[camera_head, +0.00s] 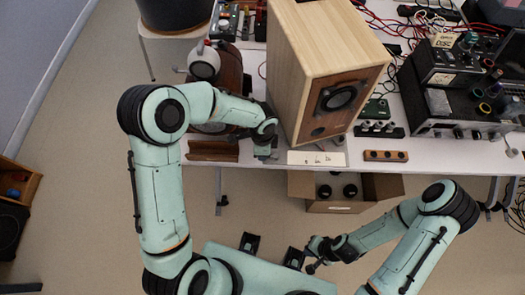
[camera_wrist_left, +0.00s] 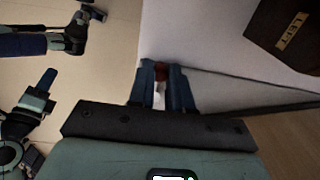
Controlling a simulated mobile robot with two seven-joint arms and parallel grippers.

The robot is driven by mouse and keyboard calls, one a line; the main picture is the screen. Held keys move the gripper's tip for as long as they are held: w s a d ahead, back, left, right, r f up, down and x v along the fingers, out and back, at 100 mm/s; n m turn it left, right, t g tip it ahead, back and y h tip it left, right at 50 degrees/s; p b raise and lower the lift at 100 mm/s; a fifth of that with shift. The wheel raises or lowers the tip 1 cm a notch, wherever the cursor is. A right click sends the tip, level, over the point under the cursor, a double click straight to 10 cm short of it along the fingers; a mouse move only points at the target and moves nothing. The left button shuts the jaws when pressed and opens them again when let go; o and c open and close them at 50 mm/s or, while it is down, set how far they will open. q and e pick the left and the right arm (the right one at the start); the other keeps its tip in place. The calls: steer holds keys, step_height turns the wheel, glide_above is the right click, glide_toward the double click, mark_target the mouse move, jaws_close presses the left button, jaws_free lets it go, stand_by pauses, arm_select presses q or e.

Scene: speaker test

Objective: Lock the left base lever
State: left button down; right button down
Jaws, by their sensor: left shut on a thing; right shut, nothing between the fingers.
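My left gripper (camera_head: 268,154) is at the front edge of the white table, just left of the wooden speaker (camera_head: 308,62). In the left wrist view its two blue-grey fingers (camera_wrist_left: 163,88) are shut on a small dark red piece (camera_wrist_left: 161,71), seemingly the left base lever. Most of that piece is hidden between the fingers, so its locked or unlocked position cannot be told. In the head view the arm and hand hide it. My right gripper (camera_head: 313,264) is shut and empty, low in front of the table.
A dark brown block labelled LEFT (camera_wrist_left: 272,25) is close to the left gripper. A white strip with small marks (camera_head: 312,158) lies before the speaker. An open cardboard box (camera_head: 330,207) stands below the table edge. Electronics (camera_head: 450,110) crowd the right side.

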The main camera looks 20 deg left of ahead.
arm_select(q)
steer(key=shift+w+r, duration=0.1)
steer(key=shift+w, duration=0.05)
stand_by(0.3)
steer(key=c, duration=1)
jaws_free()
steer(key=shift+c, duration=0.2)
step_height(320, 180, up, 13)
steer(key=p, duration=0.1)
steer(key=shift+r, duration=0.2)
arm_select(e)
steer(key=shift+w+r, duration=0.25)
steer(key=shift+r, duration=0.25)
steer(key=shift+w+r, duration=0.25)
steer(key=shift+r, duration=0.2)
